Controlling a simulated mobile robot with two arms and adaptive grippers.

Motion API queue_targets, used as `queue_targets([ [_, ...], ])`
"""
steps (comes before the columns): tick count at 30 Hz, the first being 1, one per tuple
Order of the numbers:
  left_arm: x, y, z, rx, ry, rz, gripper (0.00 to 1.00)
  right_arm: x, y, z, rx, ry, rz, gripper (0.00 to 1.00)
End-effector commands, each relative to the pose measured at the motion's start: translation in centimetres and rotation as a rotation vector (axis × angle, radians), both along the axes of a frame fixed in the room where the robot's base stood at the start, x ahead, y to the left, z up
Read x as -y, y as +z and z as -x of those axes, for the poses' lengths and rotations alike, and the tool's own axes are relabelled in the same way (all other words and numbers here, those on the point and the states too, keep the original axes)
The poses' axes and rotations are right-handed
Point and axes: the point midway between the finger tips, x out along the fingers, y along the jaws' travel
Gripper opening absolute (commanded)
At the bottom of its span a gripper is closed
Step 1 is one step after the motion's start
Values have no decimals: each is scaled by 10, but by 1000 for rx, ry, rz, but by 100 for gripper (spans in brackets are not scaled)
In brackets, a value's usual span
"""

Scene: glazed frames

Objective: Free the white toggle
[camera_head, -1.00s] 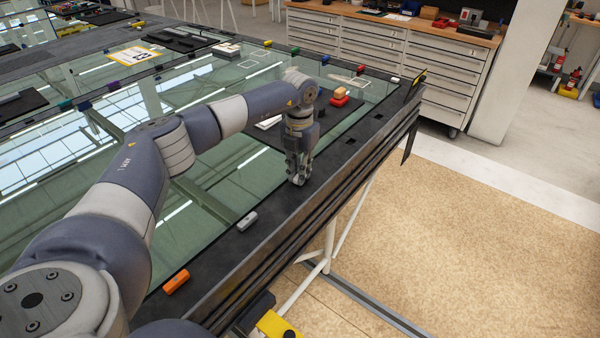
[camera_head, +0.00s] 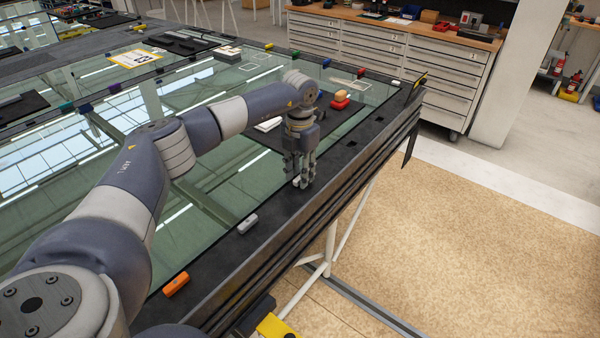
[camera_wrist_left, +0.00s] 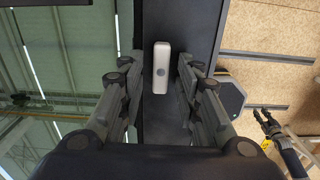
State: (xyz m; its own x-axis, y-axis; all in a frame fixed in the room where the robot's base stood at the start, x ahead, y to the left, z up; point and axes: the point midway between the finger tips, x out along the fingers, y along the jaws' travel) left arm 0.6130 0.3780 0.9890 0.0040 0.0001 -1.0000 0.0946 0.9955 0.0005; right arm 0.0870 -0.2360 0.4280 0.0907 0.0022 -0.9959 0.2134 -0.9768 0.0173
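A whitish toggle (camera_wrist_left: 162,68) with a grey round mark lies on the dark frame edge in the left wrist view. My left gripper (camera_wrist_left: 158,82) is open, with one finger on each side of this toggle and a gap visible at both sides. In the head view, my left gripper (camera_head: 301,184) points down over the near frame rail, and only a small pale bit of the toggle shows between its fingers. What seems to be my right gripper (camera_wrist_left: 263,114) shows small at the right of the left wrist view; its opening is unclear.
A light grey toggle (camera_head: 247,223) and an orange one (camera_head: 176,284) sit along the same rail (camera_head: 215,262). Another white block (camera_head: 395,82) is at the far corner. A red block with a tan top (camera_head: 340,99) stands on a dark mat. Glass lies left of the rail.

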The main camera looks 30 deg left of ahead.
Motion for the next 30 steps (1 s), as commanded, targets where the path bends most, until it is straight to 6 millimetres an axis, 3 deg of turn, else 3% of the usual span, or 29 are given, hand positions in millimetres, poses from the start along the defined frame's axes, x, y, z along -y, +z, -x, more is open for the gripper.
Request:
queue_targets([
  [11,0,4,0,-1,1,0,34,-2,0,0,0,-1,-3,34],
  [24,0,89,0,1,1,1,34,-1,0,-1,1,-1,-1,34],
  [30,0,113,1,-1,2,0,34,-1,0,0,1,-1,-1,34],
])
